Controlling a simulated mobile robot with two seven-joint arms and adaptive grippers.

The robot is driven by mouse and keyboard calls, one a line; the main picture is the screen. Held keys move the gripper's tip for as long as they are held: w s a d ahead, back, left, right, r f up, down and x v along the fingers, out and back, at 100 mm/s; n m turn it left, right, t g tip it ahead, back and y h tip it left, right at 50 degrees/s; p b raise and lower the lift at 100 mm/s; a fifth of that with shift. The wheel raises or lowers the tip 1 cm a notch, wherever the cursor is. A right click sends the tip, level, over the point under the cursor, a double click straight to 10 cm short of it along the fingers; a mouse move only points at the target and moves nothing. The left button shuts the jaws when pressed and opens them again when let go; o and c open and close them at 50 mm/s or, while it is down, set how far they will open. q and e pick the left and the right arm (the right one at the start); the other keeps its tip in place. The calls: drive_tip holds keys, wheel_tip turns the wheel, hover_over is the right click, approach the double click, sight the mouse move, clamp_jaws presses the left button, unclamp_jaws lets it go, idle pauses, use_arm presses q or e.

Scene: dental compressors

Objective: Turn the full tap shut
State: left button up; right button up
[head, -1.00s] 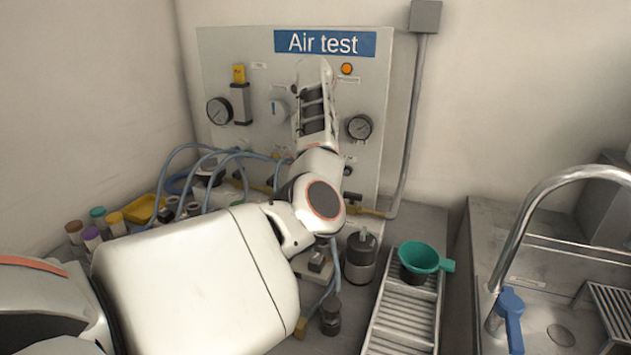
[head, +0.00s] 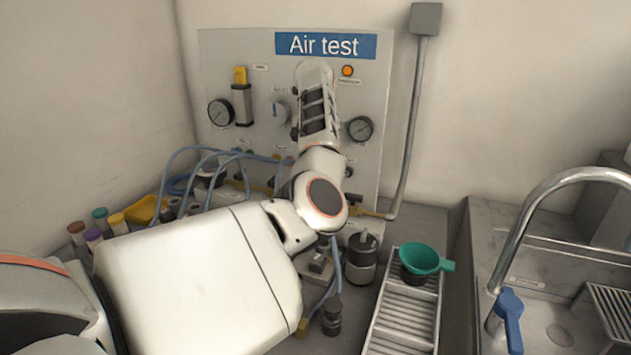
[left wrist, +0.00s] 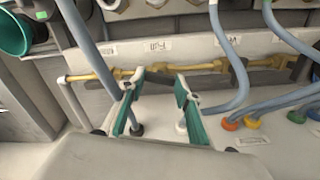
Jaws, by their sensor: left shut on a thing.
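The full tap is on a brass pipe (left wrist: 215,66) in the left wrist view, below an upside-down "Full" label (left wrist: 158,45). My left gripper (left wrist: 160,80) has its two green-padded fingers on either side of the tap's dark lever (left wrist: 158,78), shut on it. The fingers stand apart with the lever between them. In the head view my left arm covers the gripper and this tap. The test panel (head: 380,75) with the "Air test" sign stands behind the arm. My right gripper is not in view.
Blue hoses (head: 180,150) loop in front of the panel at left. A teal funnel (head: 420,258) stands over a ribbed tray (head: 405,320) at right, beside a sink with a curved spout (head: 525,215). A grey conduit (head: 410,130) runs down the wall.

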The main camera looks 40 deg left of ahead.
use_arm(q)
drive_tip(key=m, duration=0.3)
drive_tip(key=shift+r+m+p, duration=0.1)
drive_tip(key=shift+m+p, duration=0.25)
drive_tip(key=shift+m, duration=0.05)
drive_tip(key=m+p, duration=0.1)
drive_tip(key=m, duration=0.1)
drive_tip(key=shift+m, duration=0.3)
drive_tip(key=m+p, duration=0.1)
drive_tip(key=m, duration=0.2)
drive_tip(key=shift+m, duration=0.3)
drive_tip(key=shift+m+p, duration=0.3)
drive_tip(key=shift+m, duration=0.2)
drive_tip(key=shift+m+p, duration=0.35)
drive_tip(key=shift+m, duration=0.85)
drive_tip(key=shift+m+p, duration=0.4)
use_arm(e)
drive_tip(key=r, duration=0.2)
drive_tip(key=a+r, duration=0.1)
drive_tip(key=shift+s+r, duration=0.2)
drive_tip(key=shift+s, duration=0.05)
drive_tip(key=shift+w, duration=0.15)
